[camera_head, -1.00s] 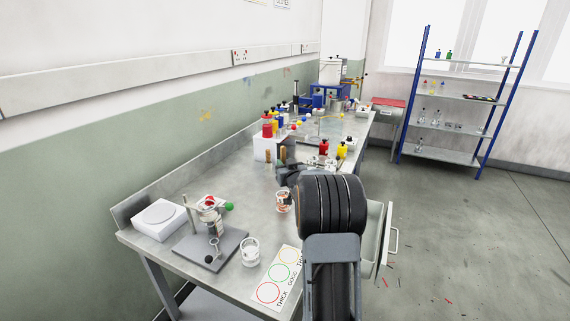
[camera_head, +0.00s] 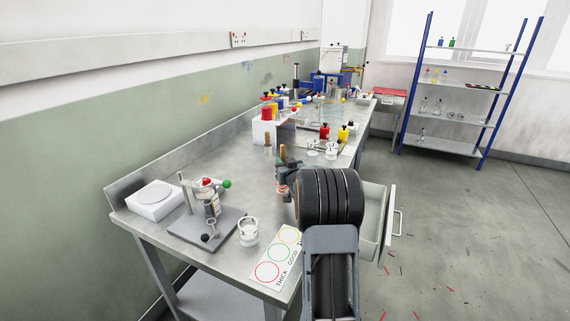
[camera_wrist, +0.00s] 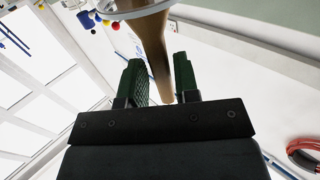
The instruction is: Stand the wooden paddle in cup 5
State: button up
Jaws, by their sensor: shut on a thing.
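The wooden paddle (camera_wrist: 154,50) is brown and stands between the two fingers of my gripper (camera_wrist: 160,85) in the wrist view. In the head view its brown top (camera_head: 283,152) rises above my gripper (camera_head: 287,176), which is shut on it. A pale ring-shaped rim (camera_wrist: 105,17) crosses the paddle's far part in the wrist view; I cannot tell whether the paddle is inside it. A cup with orange-brown contents (camera_head: 281,190) is just below my gripper and partly hidden by it. I can read no number on any cup.
Another brown-topped stick (camera_head: 267,149) stands behind. A clear cup (camera_head: 248,232) stands near the front, beside the grey stand (camera_head: 208,238) and the ringed card (camera_head: 279,258). Two clear cups (camera_head: 322,150) are farther back. An open drawer (camera_head: 376,225) juts out on the right.

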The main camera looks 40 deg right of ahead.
jog(key=shift+f, duration=0.3)
jog(key=o, duration=1)
jog(key=shift+c, duration=0.2)
jog(key=b+v, duration=0.1)
jog(key=v, duration=1.2)
jog(key=shift+s, duration=0.35)
jog(key=shift+a, duration=0.1)
